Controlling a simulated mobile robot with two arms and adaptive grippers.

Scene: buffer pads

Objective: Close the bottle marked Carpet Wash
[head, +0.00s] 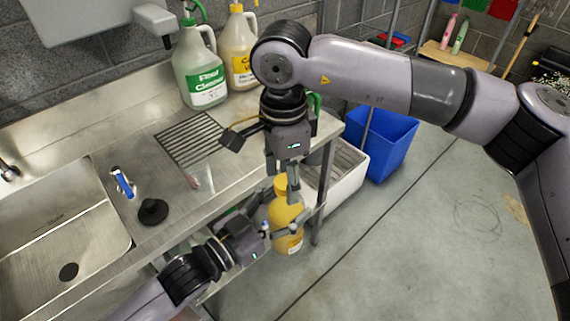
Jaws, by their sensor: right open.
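A yellow bottle (286,214) with a pale label stands roughly upright in front of the counter's edge. Its label text is too small to read. My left gripper (281,230) comes in from the lower left, with its fingers around the bottle's body, and seems to hold it off the floor. A yellow cap (281,183) shows at the bottle's top; I cannot tell whether it is seated. My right gripper (282,175) points down from above, open, with its fingers on either side of the cap. They partly hide the cap and neck.
A green-labelled jug (203,75) and a yellow-labelled jug (239,45) stand at the counter's back. A sink (62,215) is at left. A white tub (340,180) and blue bin (388,142) stand right of the counter. The right floor is clear.

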